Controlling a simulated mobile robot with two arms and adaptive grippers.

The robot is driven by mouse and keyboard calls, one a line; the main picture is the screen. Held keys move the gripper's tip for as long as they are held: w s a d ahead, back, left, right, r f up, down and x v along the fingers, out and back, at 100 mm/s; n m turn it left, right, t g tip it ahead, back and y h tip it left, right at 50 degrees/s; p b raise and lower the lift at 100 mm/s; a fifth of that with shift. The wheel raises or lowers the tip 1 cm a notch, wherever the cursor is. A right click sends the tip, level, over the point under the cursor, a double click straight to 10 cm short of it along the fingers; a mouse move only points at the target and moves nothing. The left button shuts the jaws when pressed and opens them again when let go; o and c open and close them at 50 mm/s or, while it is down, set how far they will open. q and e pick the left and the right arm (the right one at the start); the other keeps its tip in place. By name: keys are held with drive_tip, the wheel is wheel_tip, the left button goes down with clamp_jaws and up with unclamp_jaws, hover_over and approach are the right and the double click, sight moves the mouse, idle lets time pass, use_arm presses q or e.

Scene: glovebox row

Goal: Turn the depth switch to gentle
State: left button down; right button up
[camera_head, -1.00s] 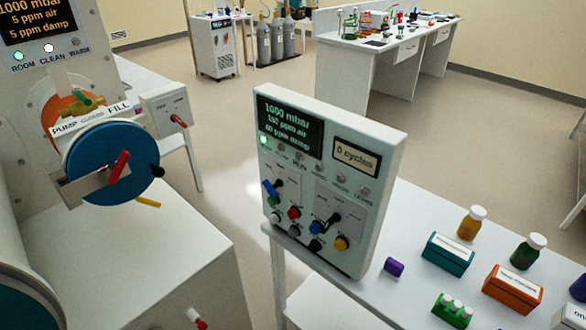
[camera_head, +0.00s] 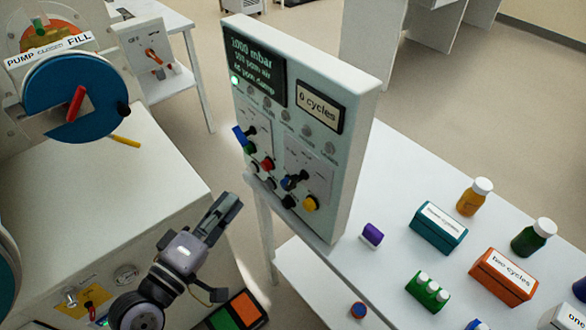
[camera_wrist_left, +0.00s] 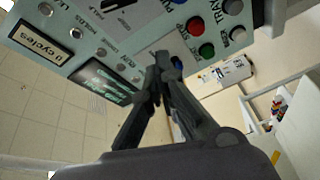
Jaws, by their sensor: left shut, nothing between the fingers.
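The control panel (camera_head: 345,130) stands upright on the white table, its face toward the left. It carries two rotary switches, a left one with a blue lever (camera_head: 240,135) and a right one with a black lever (camera_head: 299,177). The print is too small to tell which is the depth switch or its setting. My left gripper (camera_head: 226,207) is shut and empty, in front of and below the panel, apart from it in the head view. In the left wrist view its fingers (camera_wrist_left: 160,65) point at the panel and cover part of the switches. My right gripper is not in view.
Red (camera_head: 267,164) and yellow (camera_head: 311,203) buttons sit close to the switches. A white cabinet with a blue wheel (camera_head: 60,100) stands at left.

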sight(292, 183)
use_arm(q)
drive_tip(key=w+d+r+h+p, duration=0.1)
drive_tip(key=w+d+r+p, duration=0.35)
drive_tip(key=w+d, duration=0.25)
drive_tip(key=s, duration=0.1)
drive_tip(key=s+d, duration=0.2)
drive_tip(key=shift+s+f, duration=0.25)
drive_tip(key=shift+f, duration=0.15)
drive_tip(key=shift+a+t, duration=0.1)
drive_tip(key=shift+t, duration=0.2)
